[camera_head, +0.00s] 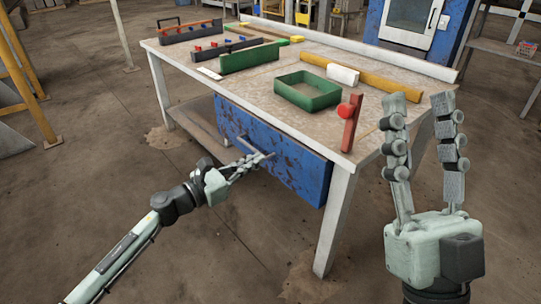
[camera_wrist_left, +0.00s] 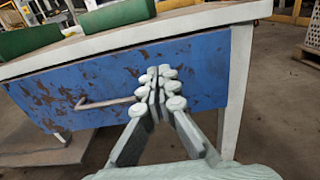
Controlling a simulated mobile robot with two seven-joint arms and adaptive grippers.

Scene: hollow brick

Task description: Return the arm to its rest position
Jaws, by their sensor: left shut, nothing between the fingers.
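The blue drawer (camera_head: 305,170) has rust-worn paint. My right gripper (camera_head: 422,100) stands upright at the right, its fingers apart and empty.
The workbench top (camera_head: 240,90) holds a green tray (camera_head: 308,92), a red upright piece (camera_head: 351,122), a white block (camera_head: 342,74) and several bars. A bench leg (camera_head: 333,222) stands right of the drawer. The floor in front is clear.

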